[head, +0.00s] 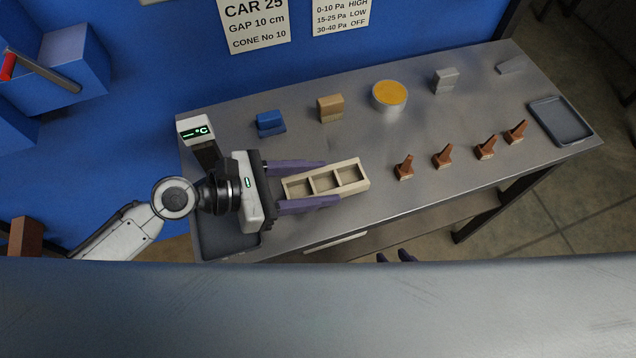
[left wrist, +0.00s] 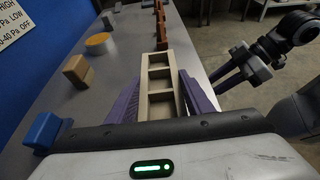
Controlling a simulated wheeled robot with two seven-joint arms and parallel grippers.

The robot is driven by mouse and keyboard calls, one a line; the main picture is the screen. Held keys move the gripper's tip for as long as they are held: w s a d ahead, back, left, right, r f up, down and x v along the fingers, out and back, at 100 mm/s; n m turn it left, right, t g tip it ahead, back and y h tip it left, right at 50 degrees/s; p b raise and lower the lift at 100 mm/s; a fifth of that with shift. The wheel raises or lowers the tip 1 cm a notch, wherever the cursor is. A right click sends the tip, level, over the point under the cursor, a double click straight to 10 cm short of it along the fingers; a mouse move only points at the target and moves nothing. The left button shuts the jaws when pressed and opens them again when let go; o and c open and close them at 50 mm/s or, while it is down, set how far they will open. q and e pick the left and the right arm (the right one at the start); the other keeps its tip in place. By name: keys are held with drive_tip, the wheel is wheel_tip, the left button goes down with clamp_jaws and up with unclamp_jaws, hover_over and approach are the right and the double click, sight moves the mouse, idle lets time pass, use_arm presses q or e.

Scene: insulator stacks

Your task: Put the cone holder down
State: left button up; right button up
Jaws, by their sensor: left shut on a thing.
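The cone holder (head: 326,179) is a long beige block with three visible open compartments, all empty. My left gripper (head: 312,186) is shut on it, with a purple finger along each long side. The left wrist view shows the holder (left wrist: 159,72) pointing away between the fingers. It is over the table near the front edge; I cannot tell whether it touches the top. Several brown cones (head: 443,156) stand in a row to its right.
On the metal table (head: 375,208), a blue block (head: 269,122), tan block (head: 330,108), orange-topped round container (head: 389,95) and grey block (head: 445,80) stand along the back. A dark tray (head: 560,121) lies at the right end. Bare tabletop separates the holder from the back objects.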

use_arm(q)
drive_tip(key=shift+f, duration=0.7)
drive_tip(key=shift+f, duration=0.2)
drive_tip(key=o, duration=1.1)
drive_tip(key=shift+r, duration=0.1)
drive_tip(key=shift+a+r, duration=0.1)
drive_tip(key=shift+r, duration=0.05)
drive_tip(key=b+v, duration=0.1)
drive_tip(key=v, duration=0.9)
drive_tip(key=shift+s+a, duration=0.1)
drive_tip(key=shift+a, duration=0.15)
drive_tip(key=shift+s+a+r, duration=0.15)
drive_tip(key=shift+a+r, duration=0.2)
drive_tip(key=shift+a, duration=0.2)
